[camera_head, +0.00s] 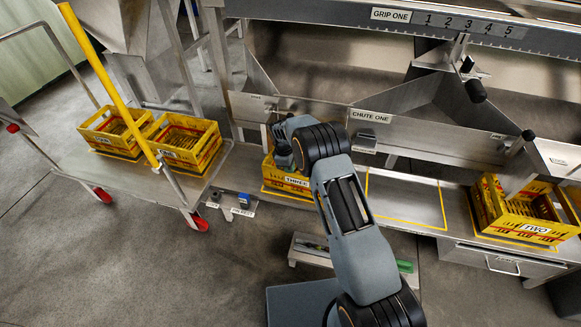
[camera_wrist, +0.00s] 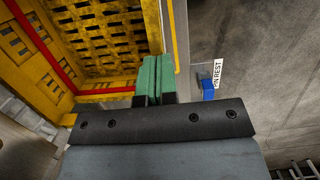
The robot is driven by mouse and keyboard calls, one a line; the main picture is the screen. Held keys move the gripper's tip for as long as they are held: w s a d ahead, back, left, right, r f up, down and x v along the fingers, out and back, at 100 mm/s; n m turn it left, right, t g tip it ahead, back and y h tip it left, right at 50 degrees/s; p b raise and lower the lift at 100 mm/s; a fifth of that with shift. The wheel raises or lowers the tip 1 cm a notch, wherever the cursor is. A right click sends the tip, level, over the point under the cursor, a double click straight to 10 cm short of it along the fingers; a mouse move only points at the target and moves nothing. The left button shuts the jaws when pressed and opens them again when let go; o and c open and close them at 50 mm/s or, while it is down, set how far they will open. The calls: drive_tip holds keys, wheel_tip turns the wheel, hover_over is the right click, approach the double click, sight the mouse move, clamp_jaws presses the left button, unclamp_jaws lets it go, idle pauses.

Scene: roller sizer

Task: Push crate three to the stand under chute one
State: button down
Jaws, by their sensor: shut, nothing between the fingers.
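Crate three (camera_head: 272,183) is a yellow crate on the steel shelf, left of the stand; my arm hides much of it. The stand under chute one (camera_head: 431,228) is a bare, yellow-outlined area. Chute one (camera_head: 414,133) is above it.
Another labelled yellow crate (camera_head: 524,226) stands on the right, in its own outline. Two yellow crates stand on a cart (camera_head: 120,181) at left with a yellow post. A blue item (camera_head: 244,200) sits by a small label on the shelf's front edge. A low step (camera_head: 308,250) stands below the shelf.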

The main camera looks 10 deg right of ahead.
drive_tip(key=shift+s+r, duration=0.1)
drive_tip(key=shift+r, duration=0.15)
drive_tip(key=shift+a, duration=0.2)
drive_tip(key=w+a, duration=0.4)
drive_tip(key=a, duration=0.6)
drive_tip(key=shift+w+a+r+p, duration=0.15)
drive_tip(key=shift+w+a+p, duration=0.2)
drive_tip(key=shift+p, duration=0.1)
